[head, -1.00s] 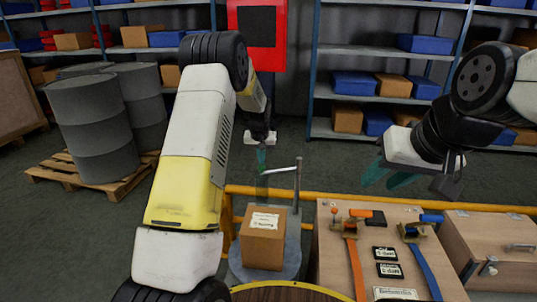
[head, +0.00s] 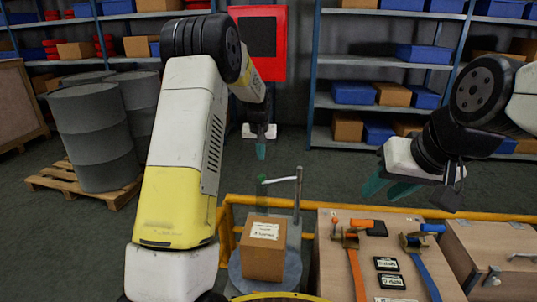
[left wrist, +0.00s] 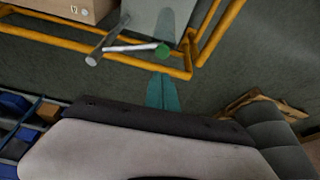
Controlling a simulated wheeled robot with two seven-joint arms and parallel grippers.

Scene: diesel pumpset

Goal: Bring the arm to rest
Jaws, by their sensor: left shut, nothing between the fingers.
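My left gripper (head: 261,151) hangs empty beyond the yellow rail, with its teal fingers together. It is above and apart from a green-tipped lever (head: 280,180) on a grey post. In the left wrist view the shut teal fingers (left wrist: 162,93) point toward the yellow rail, just short of the green knob (left wrist: 163,49). My left arm (head: 180,150) is raised and bent, covering much of the left middle of the head view. My right gripper (head: 389,187) is at the right, over the area behind the bench, with its teal fingers apart and nothing between them.
A cardboard box (head: 263,250) stands on a grey plate by the yellow rail (head: 340,207). A wooden board (head: 332,285) carries straps and labelled black blocks. A wooden case (head: 490,245) is at right. Grey barrels (head: 95,130) stand on a pallet at left; shelves line the back.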

